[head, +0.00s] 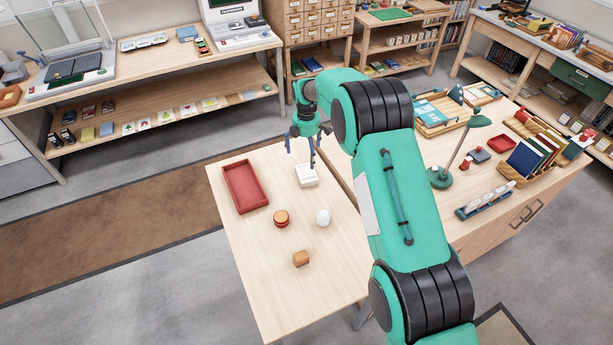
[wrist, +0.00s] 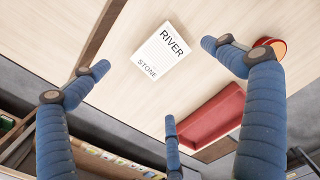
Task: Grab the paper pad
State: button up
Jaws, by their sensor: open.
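The paper pad (head: 306,175) is a small white block on the light wooden table, near its far right edge. In the wrist view the paper pad (wrist: 160,53) shows the printed words "RIVER" and "STONE" on its top face. My gripper (head: 301,154) is above the table close to the pad, fingers pointing down. In the wrist view its blue fingers (wrist: 157,78) are spread wide, with nothing between them. The pad lies beyond the fingertips, and no contact shows.
A red tray (head: 244,187) lies left of the pad. A round red-and-orange container (head: 281,218), a white egg-shaped object (head: 322,218) and an orange-brown block (head: 300,258) stand nearer. A desk with a green lamp (head: 442,176) and books adjoins on the right.

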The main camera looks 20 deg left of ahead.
send_over(307, 172)
notch_tip(307, 172, down, 7)
jog(key=shift+s+a+r, duration=0.1)
dwell(0.4)
jog(key=shift+f+b, duration=0.4)
jog(key=shift+f, duration=2.2)
jog(key=shift+c, duration=0.3)
jog(key=c, duration=1.5)
jog(key=shift+r, duration=0.2)
notch_tip(307, 172, up, 10)
jog(key=shift+f+p, duration=0.15)
jog(key=shift+p, duration=0.2)
